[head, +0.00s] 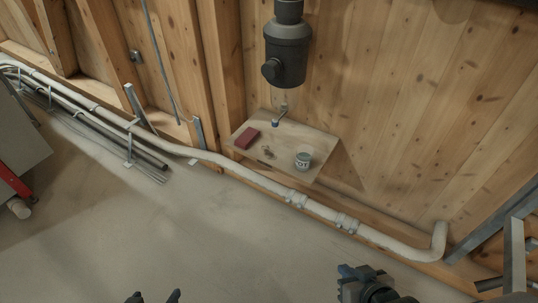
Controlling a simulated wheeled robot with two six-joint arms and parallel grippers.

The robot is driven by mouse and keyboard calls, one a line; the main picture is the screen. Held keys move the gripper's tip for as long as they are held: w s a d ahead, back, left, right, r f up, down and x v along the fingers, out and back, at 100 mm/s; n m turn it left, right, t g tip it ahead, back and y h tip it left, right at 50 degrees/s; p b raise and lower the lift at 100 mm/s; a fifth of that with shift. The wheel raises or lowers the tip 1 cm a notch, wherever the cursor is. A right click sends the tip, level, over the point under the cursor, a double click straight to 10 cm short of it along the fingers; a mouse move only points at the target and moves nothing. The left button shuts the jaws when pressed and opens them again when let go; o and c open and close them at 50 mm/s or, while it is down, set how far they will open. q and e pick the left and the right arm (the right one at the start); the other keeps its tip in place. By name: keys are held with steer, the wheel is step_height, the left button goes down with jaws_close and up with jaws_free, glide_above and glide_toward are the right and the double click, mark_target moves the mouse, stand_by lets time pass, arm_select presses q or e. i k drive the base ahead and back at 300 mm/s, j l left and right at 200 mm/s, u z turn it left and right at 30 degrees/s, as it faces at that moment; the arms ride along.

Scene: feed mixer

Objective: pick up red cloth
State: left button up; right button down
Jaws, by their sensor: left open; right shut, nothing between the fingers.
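The red cloth (246,138) is a small folded dark red block shape. It lies flat at the left end of a small wooden shelf (279,133) on the wall. My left gripper (153,297) shows only its two dark fingertips at the bottom edge, spread apart and empty. It is well below and left of the shelf in the picture. My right gripper (345,271) is at the bottom right, shut and empty, with its dark wrist behind it. Both grippers are far from the cloth.
A grey-white can (303,160) and a small brownish item (268,152) share the shelf. A blue-tipped tap-like fitting (277,121) is at its back. A dark cylinder (288,52) hangs above. A white pipe (265,182) runs along the wall below. The concrete floor (180,235) is clear.

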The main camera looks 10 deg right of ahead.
mark_target(250, 136)
steer(key=i+j+u, duration=0.1)
steer(key=i+u, duration=0.55)
steer(key=u, duration=0.2)
steer(key=i+j+u, duration=0.1)
steer(key=i, duration=0.5)
steer(key=i+j+z, duration=0.1)
steer(key=z, duration=1.05)
steer(key=i, duration=0.05)
